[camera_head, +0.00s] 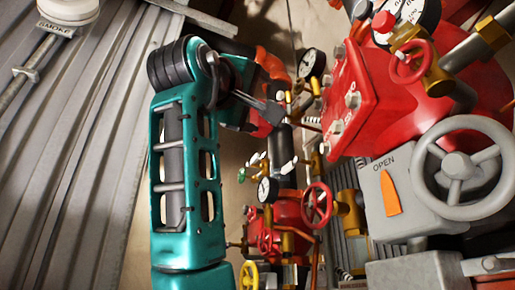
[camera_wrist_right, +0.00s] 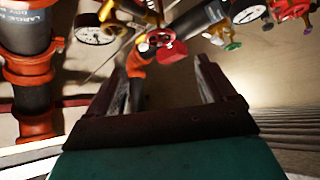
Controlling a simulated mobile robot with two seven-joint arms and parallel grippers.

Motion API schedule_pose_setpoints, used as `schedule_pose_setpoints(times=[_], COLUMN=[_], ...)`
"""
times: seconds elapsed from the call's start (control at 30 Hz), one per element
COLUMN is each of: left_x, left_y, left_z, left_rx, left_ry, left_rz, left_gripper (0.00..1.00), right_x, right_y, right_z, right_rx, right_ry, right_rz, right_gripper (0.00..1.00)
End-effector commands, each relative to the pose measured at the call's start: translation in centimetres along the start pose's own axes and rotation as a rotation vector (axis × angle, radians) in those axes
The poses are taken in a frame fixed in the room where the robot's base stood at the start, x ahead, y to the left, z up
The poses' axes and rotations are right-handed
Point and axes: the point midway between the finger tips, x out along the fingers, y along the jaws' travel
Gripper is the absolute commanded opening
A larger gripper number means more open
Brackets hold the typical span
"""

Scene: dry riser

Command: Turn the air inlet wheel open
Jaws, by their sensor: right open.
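No wheel carries a legible air inlet label, so I cannot tell which one it is. My right gripper (camera_wrist_right: 168,66) is open and empty. In its wrist view a red valve part (camera_wrist_right: 165,47) lies ahead, between the fingertips and apart from them. A teal arm of mine partly hides the gripper in the head view. My left gripper is not in view.
A grey box marked OPEN with an orange pointer (camera_head: 390,196) stands beside the grey wheel. A black pipe with orange couplings (camera_wrist_right: 30,68) stands left in the wrist view. A corrugated wall (camera_head: 75,150) is at left.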

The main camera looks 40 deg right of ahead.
Motion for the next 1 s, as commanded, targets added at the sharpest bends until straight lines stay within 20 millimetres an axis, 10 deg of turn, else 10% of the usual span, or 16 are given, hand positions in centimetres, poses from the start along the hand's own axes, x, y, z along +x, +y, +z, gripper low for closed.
schedule_pose_setpoints(times=[0.6, 1.0], left_x=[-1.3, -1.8], left_y=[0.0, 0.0], left_z=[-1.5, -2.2], left_rx=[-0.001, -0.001], left_ry=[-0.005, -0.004], left_rz=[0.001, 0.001], left_gripper=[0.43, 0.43], right_x=[1.6, 3.7], right_y=[-5.8, -4.9], right_z=[-1.6, -1.6], right_rx=[0.501, 0.551], right_ry=[-0.033, 0.003], right_rz=[0.505, 0.555], right_gripper=[0.84, 0.84])
